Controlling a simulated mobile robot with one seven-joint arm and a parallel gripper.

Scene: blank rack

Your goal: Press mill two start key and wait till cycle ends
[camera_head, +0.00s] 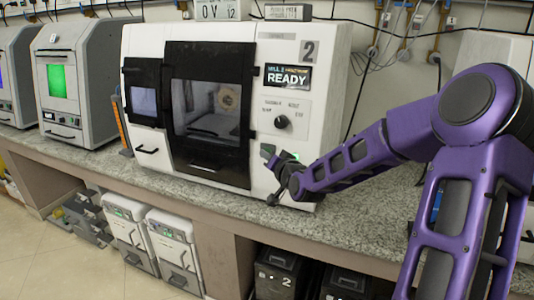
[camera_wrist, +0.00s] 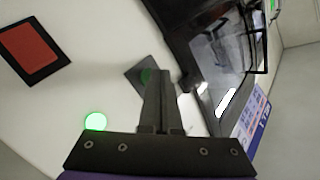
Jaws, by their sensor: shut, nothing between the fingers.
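Mill two (camera_head: 343,55) is the white machine marked "2", and its display (camera_head: 287,77) reads READY. Its dark door (camera_head: 208,110) looks closed, with a pale part visible through the window. My gripper (camera_head: 272,163) is shut and empty at the lower right of the mill's front.
A round knob (camera_head: 281,122) is on the panel above my gripper. Another machine (camera_head: 72,85) with a green screen stands to the left. The speckled counter (camera_head: 235,207) is clear in front. Cables and wall pipes run behind, and bins (camera_head: 172,243) stand below.

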